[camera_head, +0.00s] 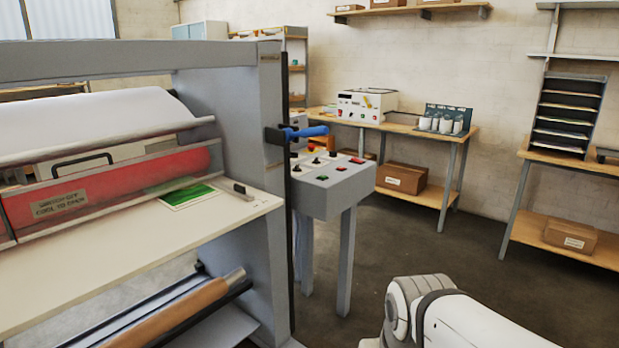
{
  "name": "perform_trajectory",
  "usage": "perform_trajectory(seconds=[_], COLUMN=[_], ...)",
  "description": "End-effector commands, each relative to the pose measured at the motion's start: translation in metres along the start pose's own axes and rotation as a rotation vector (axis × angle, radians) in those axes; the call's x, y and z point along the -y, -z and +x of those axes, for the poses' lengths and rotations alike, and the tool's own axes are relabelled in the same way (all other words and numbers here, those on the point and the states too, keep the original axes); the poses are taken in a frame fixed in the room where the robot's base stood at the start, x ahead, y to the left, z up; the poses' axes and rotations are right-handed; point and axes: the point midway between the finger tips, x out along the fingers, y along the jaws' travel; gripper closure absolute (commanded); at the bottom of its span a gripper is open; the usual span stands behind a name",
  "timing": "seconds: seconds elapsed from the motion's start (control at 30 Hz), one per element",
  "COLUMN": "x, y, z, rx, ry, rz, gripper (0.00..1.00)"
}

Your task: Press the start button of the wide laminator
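The wide laminator (225,110) fills the left side, with a grey frame, a red guard (130,185) across its front and a cream feed table (130,250). A grey control box (335,195) stands on legs just right of its frame. Labels there are too small to read, so I cannot tell which button is start. My gripper is not in view; only a white link of my arm shows at the bottom right.
A blue-handled lever (303,132) sticks out above the control box. A bench (455,137) behind holds a white machine (367,104). Another bench (545,160) with a black paper rack (568,115) stands at right. The floor (430,240) between is clear.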

Motion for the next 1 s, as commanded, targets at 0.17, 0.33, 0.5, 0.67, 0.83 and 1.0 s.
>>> perform_trajectory(seconds=[0.17,0.33,0.5,0.67,0.83,1.0], x=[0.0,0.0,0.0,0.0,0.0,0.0], y=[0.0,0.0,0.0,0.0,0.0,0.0], z=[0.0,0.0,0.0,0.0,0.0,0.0], rx=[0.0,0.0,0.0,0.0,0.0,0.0], ry=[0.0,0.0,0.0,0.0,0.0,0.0], rz=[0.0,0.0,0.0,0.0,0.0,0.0], gripper=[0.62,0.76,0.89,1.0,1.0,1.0])
